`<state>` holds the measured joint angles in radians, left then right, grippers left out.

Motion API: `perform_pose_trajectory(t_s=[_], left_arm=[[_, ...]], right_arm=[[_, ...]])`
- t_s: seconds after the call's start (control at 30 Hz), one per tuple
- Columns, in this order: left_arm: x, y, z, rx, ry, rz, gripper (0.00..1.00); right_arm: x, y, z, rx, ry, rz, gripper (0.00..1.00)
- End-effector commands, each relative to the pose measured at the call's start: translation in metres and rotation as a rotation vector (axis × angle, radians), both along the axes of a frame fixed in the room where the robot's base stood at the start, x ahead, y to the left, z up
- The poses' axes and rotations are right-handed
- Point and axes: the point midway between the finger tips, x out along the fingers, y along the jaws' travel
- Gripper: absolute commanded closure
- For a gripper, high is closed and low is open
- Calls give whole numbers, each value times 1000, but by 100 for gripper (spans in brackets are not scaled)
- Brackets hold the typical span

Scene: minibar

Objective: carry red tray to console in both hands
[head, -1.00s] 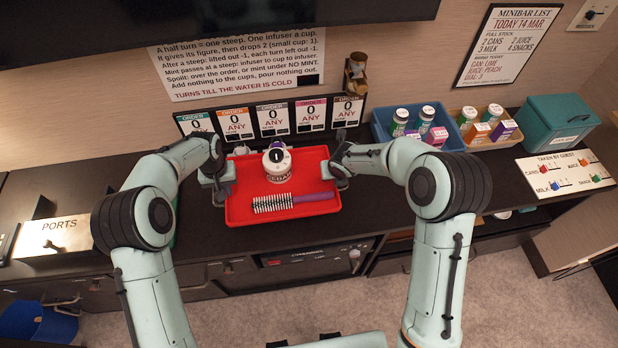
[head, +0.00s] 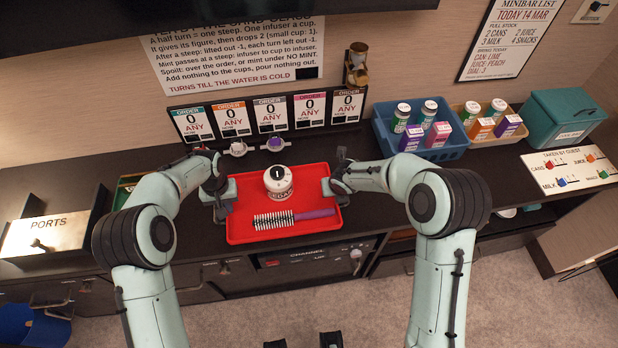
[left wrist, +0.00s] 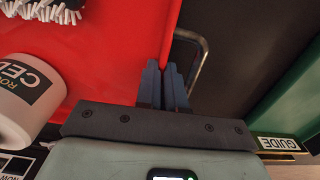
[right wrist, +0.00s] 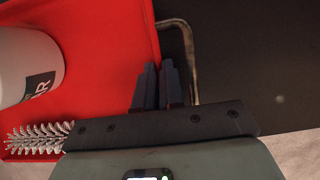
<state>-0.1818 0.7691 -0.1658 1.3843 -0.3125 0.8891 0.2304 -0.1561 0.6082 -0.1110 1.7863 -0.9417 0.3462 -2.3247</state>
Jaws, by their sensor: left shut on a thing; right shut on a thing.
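The red tray (head: 250,222) is held between my two grippers, above or on the dark counter near its front edge; I cannot tell if there is a gap beneath. A white canister with a dark-topped lid (head: 278,184) stands upright on it. A brush with white bristles and a purple handle (head: 318,213) lies in front. My left gripper (head: 222,204) is shut at the tray's left side, by a metal handle (left wrist: 200,50). My right gripper (head: 330,191) is shut at the right side, by another handle (right wrist: 190,60). The fingers partly hide both grips.
A PORTS box (head: 45,236) stands at left. A white cup (head: 238,148) and a purple-topped item (head: 276,144) sit behind the tray, before the ORDER cards (head: 270,114). Blue bin (head: 440,152), tan bin and teal box (head: 560,118) stand right. A CHANNEL panel (head: 310,256) is below the counter.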

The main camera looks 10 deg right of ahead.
Motion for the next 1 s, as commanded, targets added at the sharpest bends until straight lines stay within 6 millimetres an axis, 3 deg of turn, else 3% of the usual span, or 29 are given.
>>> perform_pose_trajectory(t_s=[0.07,0.1,0.17,0.57,1.0], left_arm=[[-3,0,-10,0,3,1,100],[-3,0,-8,0,4,1,82],[-2,0,-6,0,3,1,66],[-1,0,2,0,1,0,66],[0,0,89,-1,-1,0,66]], right_arm=[[-3,0,-10,0,3,0,100],[-3,0,-8,-1,4,0,82],[-2,0,-7,-1,3,0,66],[-2,0,-6,0,3,0,66],[-2,0,-6,0,3,0,66]])
